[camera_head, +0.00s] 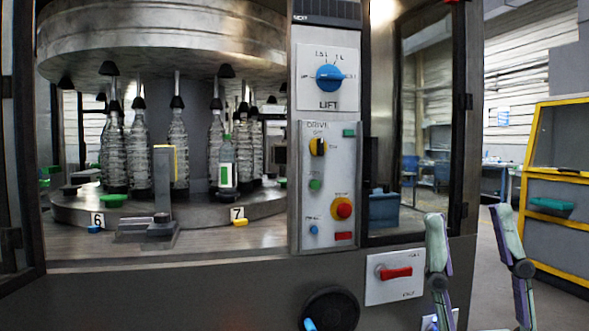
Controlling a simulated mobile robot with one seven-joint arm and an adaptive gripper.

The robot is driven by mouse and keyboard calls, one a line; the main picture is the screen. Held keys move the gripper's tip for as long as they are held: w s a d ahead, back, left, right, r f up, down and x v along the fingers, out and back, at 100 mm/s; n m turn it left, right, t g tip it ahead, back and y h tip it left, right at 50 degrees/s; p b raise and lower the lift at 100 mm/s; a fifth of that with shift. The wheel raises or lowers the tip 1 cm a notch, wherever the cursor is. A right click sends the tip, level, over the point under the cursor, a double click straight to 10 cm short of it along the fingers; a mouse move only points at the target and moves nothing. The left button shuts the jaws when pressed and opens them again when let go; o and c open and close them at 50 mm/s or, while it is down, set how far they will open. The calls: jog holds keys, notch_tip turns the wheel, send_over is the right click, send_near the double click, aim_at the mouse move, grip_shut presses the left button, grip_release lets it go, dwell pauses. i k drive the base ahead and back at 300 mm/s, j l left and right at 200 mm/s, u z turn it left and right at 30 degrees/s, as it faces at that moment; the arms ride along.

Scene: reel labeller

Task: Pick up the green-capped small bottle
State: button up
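The green-capped small bottle (227,177) stands upright on the round carousel plate (190,211) inside the machine, just above the number 7 tag. It is clear, with a small green cap and a white and green label. Taller clear bottles stand behind and beside it. My gripper (468,211) is at the lower right, outside the machine. Its two fingers are wide apart with nothing between them, and it is well to the right of the small bottle.
Tall clear bottles (139,150) ring the carousel under the metal drum (165,40). A grey post (163,187) stands at the front. The control panel (328,188) and a glazed door (420,130) lie between the bottle and my gripper. A yellow-framed rack (556,189) stands at right.

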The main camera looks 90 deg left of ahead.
aim_at(227, 175)
jog(key=j+u, duration=0.15)
jog(key=u, duration=1.45)
jog(key=i+l, duration=0.05)
